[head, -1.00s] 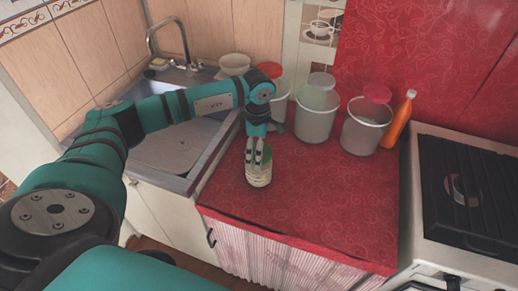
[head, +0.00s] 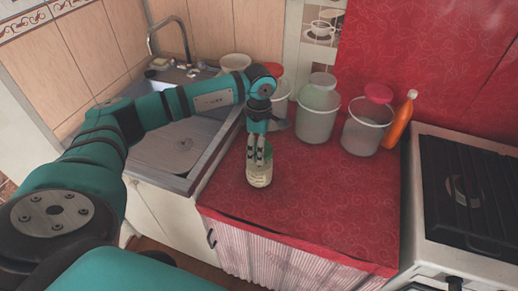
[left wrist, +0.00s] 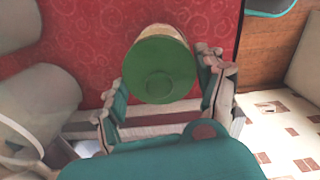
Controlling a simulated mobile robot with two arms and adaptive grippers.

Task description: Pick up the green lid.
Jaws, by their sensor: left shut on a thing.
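The green lid (left wrist: 160,68) is round with a knob and shows from above in the left wrist view. Fingers of my left gripper (left wrist: 165,95) stand on both sides of it. In the head view my left gripper (head: 259,154) points down at the pale jar (head: 259,176) and is shut on the green lid at its top. Only a sliver of the lid (head: 268,151) shows there past the fingers. The jar stands upright on the red counter. I cannot tell whether lid and jar are apart. My right gripper is not in view.
The sink (head: 170,150) is left, the stove (head: 465,195) right. The red counter (head: 310,200) is clear right of the jar.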

